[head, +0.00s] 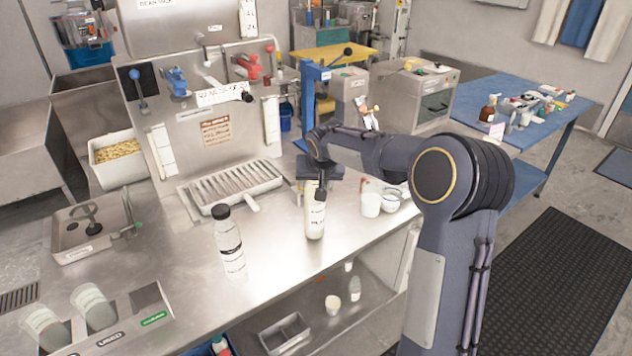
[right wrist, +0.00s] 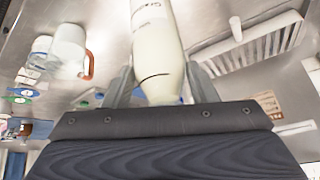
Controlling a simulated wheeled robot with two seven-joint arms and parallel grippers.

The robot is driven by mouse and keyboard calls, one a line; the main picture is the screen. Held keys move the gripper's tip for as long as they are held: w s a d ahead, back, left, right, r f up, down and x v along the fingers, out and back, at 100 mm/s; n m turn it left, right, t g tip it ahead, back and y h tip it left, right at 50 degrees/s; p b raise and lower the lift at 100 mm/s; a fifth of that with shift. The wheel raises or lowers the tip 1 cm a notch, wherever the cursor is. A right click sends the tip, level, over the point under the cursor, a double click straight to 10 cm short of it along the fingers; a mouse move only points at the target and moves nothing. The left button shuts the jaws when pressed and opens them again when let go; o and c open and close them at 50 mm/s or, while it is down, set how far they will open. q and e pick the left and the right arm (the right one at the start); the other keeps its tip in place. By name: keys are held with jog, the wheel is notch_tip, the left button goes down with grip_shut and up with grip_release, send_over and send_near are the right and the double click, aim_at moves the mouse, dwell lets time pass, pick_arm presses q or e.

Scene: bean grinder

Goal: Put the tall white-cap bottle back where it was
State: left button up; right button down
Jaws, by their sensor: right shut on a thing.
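A tall cream-white bottle (head: 315,222) with black lettering stands upright near the middle of the steel counter in the head view. My right gripper (head: 317,190) is over its top and shut on it. In the right wrist view the bottle (right wrist: 157,42) sits between the two fingers of the gripper (right wrist: 161,85). Its cap is hidden by the gripper, so I cannot see the cap's colour. I cannot tell whether its base touches the counter. A clear bottle with a black cap (head: 230,243) stands to its left. My left gripper is not in view.
A sloped rack with cups (head: 150,307) is at the front left. Bare counter (head: 270,245) lies between the two bottles.

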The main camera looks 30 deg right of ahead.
jog(key=shift+f, duration=0.15)
jog(key=shift+f, duration=0.15)
jog(key=c, duration=0.6)
grip_release()
jog(key=b+v, duration=0.1)
jog(key=v, duration=1.1)
jog(key=s+a+f+n+y, duration=0.1)
jog(key=s+a+f+y, duration=0.1)
jog(key=s, duration=0.8)
jog(key=s+a+f+n+y, duration=0.1)
jog(key=s+a+f, duration=0.4)
jog(key=s, duration=0.5)
jog(key=s+a+f+n+y, duration=0.1)
jog(key=s+a+f+y, duration=0.1)
jog(key=s+a, duration=0.5)
jog(key=shift+s+a+f+n+y, duration=0.15)
jog(key=shift+s+f, duration=0.1)
jog(key=shift+s, duration=0.45)
jog(key=shift+s+f+n+y, duration=0.1)
jog(key=shift+s+f, duration=0.1)
jog(key=shift+s, duration=0.5)
jog(key=shift+s+a+f+n+y, duration=0.15)
jog(key=shift+s+f, duration=0.1)
jog(key=shift+s, duration=0.4)
